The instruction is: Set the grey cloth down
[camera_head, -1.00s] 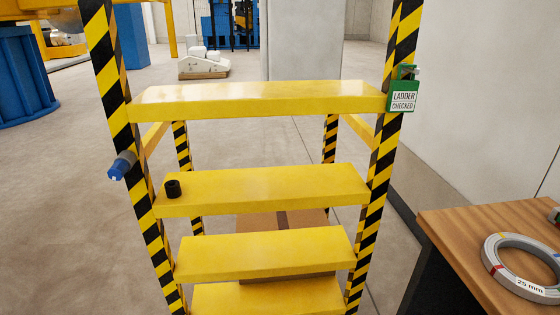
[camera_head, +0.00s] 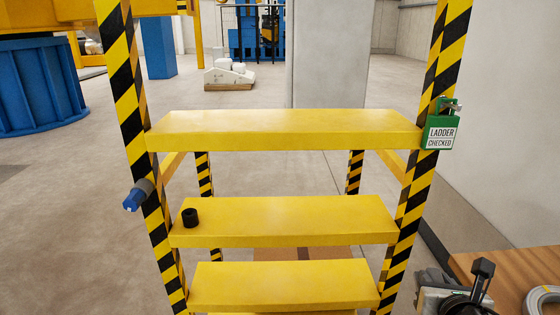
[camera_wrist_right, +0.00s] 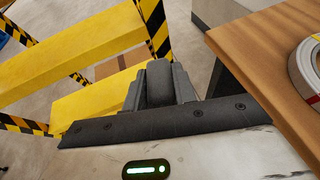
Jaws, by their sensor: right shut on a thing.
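My right gripper (camera_head: 458,292) is at the lower right in the head view, between the yellow step ladder and the wooden table, partly cut off by the frame edge. In the right wrist view its fingers (camera_wrist_right: 158,88) are closed on a dark grey piece (camera_wrist_right: 159,76), which appears to be the grey cloth. It is held in the air, clear of the ladder steps (camera_wrist_right: 90,40) and the table. The cloth cannot be made out clearly in the head view. My left gripper is not in view.
The yellow ladder (camera_head: 285,128) stands ahead; a black cylinder (camera_head: 190,217) sits on one step. A blue and grey item (camera_head: 136,195) is on its left rail, a green "ladder checked" tag (camera_head: 441,130) on the right. The wooden table (camera_head: 500,268) carries a strapping coil (camera_head: 545,300).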

